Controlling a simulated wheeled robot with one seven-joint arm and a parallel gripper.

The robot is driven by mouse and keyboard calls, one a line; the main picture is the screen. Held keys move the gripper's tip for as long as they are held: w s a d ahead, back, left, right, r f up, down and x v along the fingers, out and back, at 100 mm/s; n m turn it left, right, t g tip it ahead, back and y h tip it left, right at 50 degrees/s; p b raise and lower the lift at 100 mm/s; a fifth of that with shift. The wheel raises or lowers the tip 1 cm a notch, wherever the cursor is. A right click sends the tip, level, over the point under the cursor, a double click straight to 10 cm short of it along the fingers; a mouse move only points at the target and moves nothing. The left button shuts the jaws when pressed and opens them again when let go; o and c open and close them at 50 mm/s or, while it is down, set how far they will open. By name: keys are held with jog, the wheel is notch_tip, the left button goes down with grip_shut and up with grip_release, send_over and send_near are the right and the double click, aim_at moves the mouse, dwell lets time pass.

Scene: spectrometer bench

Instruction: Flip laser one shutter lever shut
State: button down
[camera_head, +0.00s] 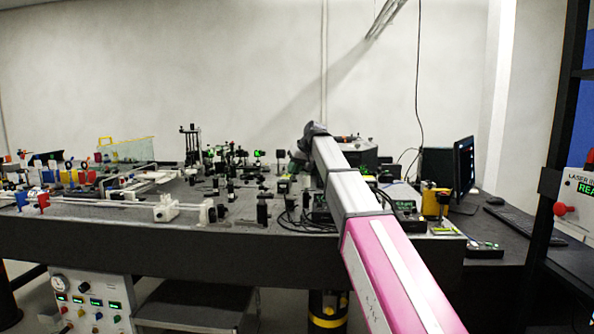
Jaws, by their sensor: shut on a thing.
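My arm reaches from the lower right over the optical bench (130,238) to a dark grey joint above the bench's middle. My gripper cannot be made out; the arm's far end beyond that joint is hidden behind my own links and the crowded parts. I cannot pick out the laser one shutter lever or tell its position. Dark boxes with small green lights (408,207) stand just right of my arm, partly covered by it.
Many small optical mounts (262,208) crowd the bench left of my arm. A yellow device (433,202) and a monitor (463,165) stand at right. A dark post (555,150) and a panel with a red knob (561,209) are at far right. A control box (88,300) sits below.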

jog(key=shift+a+r+n+h, duration=0.15)
jog(key=shift+a+h, duration=0.2)
jog(key=shift+h, duration=0.45)
jog(key=shift+a+f+n+h, duration=0.15)
jog(key=shift+a+h, duration=0.15)
jog(key=shift+h, duration=0.5)
jog(key=shift+r, duration=0.1)
jog(key=c, duration=1.1)
grip_release()
jog(key=shift+r, duration=0.1)
jog(key=v, duration=1)
jog(key=shift+a+r, duration=0.1)
jog(key=shift+r, duration=0.25)
